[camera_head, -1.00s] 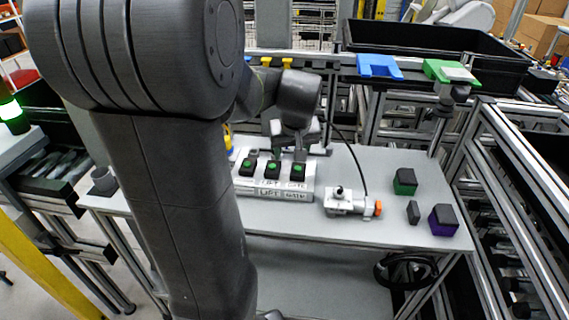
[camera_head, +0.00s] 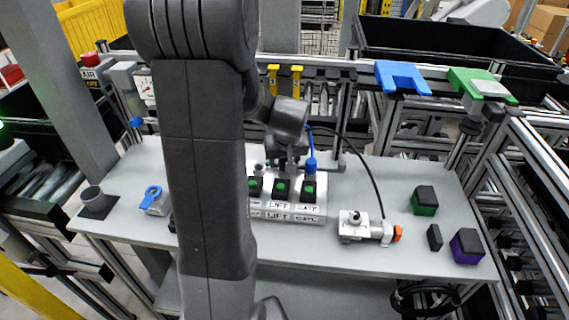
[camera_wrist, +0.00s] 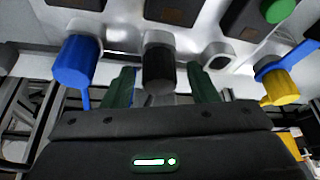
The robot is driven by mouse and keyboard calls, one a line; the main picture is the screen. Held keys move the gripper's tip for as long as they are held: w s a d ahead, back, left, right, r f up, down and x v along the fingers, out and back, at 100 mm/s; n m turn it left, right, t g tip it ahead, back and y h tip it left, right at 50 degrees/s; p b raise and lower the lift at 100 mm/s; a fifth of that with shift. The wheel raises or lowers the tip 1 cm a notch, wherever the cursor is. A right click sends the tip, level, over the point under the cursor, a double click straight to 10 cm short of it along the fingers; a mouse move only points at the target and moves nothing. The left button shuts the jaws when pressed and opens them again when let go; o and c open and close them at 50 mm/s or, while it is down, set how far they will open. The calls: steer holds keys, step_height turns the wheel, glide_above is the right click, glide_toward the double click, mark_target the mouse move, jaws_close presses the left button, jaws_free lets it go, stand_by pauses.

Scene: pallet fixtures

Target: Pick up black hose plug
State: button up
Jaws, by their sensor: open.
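The black hose plug (camera_wrist: 158,68) hangs in the middle of the wrist view, between a blue plug (camera_wrist: 75,62) on the left and a yellow plug (camera_wrist: 278,86) on the right. My gripper (camera_wrist: 160,76) is open, with one dark green finger on each side of the black plug. Gaps show between the plug and both fingers. In the head view my gripper (camera_head: 286,152) is behind the button panel (camera_head: 290,211), mostly hidden by my wrist. The black plug cannot be made out there; the blue plug (camera_head: 311,166) shows just to the right.
A valve block with an orange end (camera_head: 364,228) sits right of the panel. A green block (camera_head: 424,201), a small black block (camera_head: 434,237) and a purple block (camera_head: 467,246) stand at the table's right. A thin black cable (camera_head: 372,178) arcs behind the valve block.

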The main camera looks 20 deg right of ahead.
steer(key=shift+c, duration=0.4)
steer(key=c, duration=1)
steer(key=shift+o, duration=0.2)
steer(key=shift+r, duration=0.1)
step_height(320, 180, up, 10)
steer(key=shift+f+b, duration=0.1)
steer(key=shift+b, duration=0.35)
step_height(320, 180, up, 5)
steer(key=p, duration=0.3)
steer(key=shift+p, duration=0.35)
